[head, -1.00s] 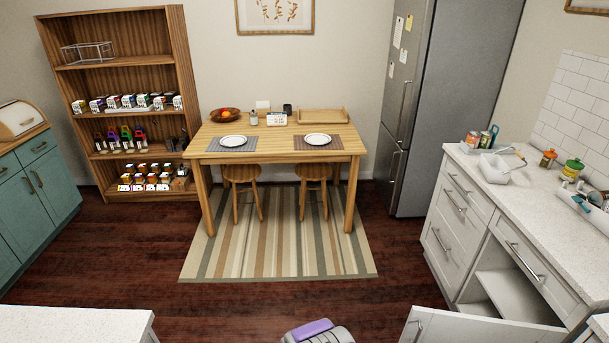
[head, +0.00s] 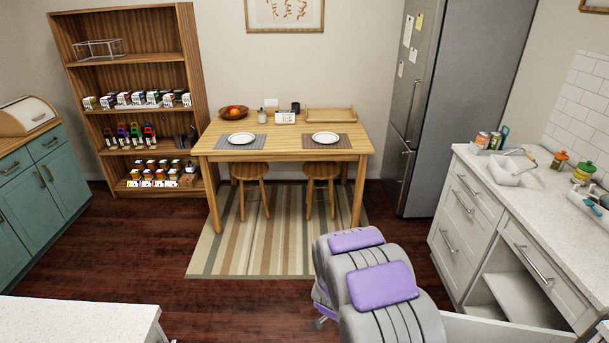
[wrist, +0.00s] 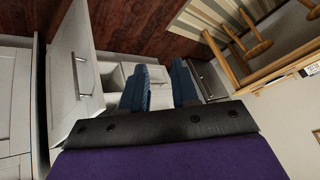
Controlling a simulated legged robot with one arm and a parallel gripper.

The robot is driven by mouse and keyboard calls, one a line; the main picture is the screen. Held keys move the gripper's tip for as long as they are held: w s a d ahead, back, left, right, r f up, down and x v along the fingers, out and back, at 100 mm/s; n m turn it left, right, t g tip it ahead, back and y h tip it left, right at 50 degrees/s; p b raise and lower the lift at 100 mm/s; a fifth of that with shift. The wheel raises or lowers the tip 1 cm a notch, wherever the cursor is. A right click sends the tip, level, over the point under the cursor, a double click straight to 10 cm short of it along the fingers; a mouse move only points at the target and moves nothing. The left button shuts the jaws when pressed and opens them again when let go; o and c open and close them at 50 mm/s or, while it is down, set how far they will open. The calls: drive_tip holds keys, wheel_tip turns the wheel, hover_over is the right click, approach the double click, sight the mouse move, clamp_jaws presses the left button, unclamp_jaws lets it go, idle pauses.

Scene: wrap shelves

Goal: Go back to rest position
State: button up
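My gripper (wrist: 160,88) shows in the wrist view as two blue fingers set well apart, with nothing visible between them. It is open and points toward the white lower cabinet (wrist: 112,75) and the dark wood floor. In the head view my grey and purple arm rises at the bottom right of centre, in front of the rug; the gripper's fingers cannot be made out clearly there.
A white counter (head: 530,205) with an open lower compartment (head: 515,300) stands right of my arm. A dining table (head: 280,145) with stools stands on a striped rug (head: 225,245) ahead. A wooden shelf (head: 125,65) and fridge (head: 440,100) line the back. Floor at left is clear.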

drive_tip(key=s+a+r+n+g+y, duration=0.2)
drive_tip(key=s+r, duration=0.5)
drive_tip(key=r, duration=0.2)
drive_tip(key=s+a+r+n+g+y, duration=0.1)
drive_tip(key=s+a+r+n+y, duration=0.15)
drive_tip(key=s+r, duration=0.55)
drive_tip(key=s+d+r+n+g, duration=0.1)
drive_tip(key=s+r, duration=0.3)
drive_tip(key=s, duration=0.5)
drive_tip(key=s+d+r+n+g+h, duration=0.1)
drive_tip(key=s+d+r+n+g, duration=0.1)
drive_tip(key=s, duration=0.7)
drive_tip(key=s+d+r+n+g, duration=0.1)
drive_tip(key=s+d+r+g, duration=0.1)
drive_tip(key=s+r, duration=0.5)
drive_tip(key=shift+s+d+n+h, duration=0.35)
drive_tip(key=shift+s+d, duration=0.25)
drive_tip(key=shift+s, duration=0.55)
